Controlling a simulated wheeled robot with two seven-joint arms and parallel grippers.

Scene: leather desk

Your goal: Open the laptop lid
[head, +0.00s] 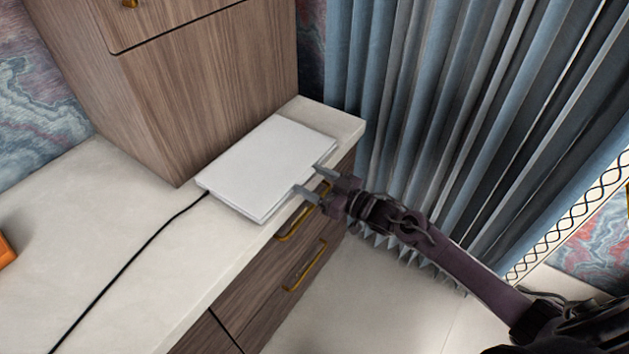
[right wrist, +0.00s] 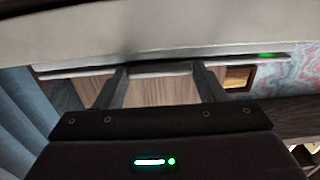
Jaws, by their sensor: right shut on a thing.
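The laptop (head: 268,165) is a flat, pale grey slab on the white desk top, close to the front edge. Its lid lies flat or almost flat over the base; a thin line shows along the near edge. My right gripper (head: 307,178) comes in from the lower right, its two fingers at the laptop's front edge. It is shut on the laptop at that edge. In the right wrist view the fingers (right wrist: 161,70) reach the laptop's edge (right wrist: 235,60), where a small green light glows. The exact contact is hidden. My left gripper is not in view.
A black cable (head: 130,262) runs from the laptop's left corner across the desk (head: 120,205). A wooden cabinet (head: 205,85) stands behind the laptop. Drawers with brass handles (head: 304,266) lie below the front edge. Blue curtains (head: 430,90) hang at the right. An orange object (head: 6,251) sits far left.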

